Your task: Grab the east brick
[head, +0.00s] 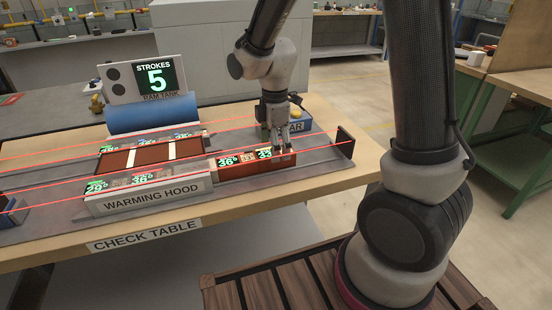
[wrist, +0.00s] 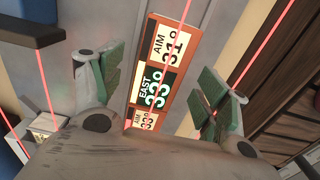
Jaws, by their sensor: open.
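The east brick (wrist: 157,72) is a red-orange block in the wrist view, with an EAST 33° display and AIM labels on it. It lies between the two spread, green-padded fingers of my gripper (wrist: 160,88), with a gap on each side. In the head view a red brick (head: 245,169) with 36° and 33° displays sits on the rail right of the warming hood. My gripper (head: 279,146) is open over its right part, pointing down. The head view does not show clearly how far the fingers reach down beside it.
The warming hood (head: 152,196) stands left of the brick on the check table (head: 225,211). A dark end post (head: 345,142) stands at the rail's right end. A blue box with a yellow button (head: 297,115) is behind. Red beams cross above the rail. A STROKES 5 sign (head: 154,77) stands behind.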

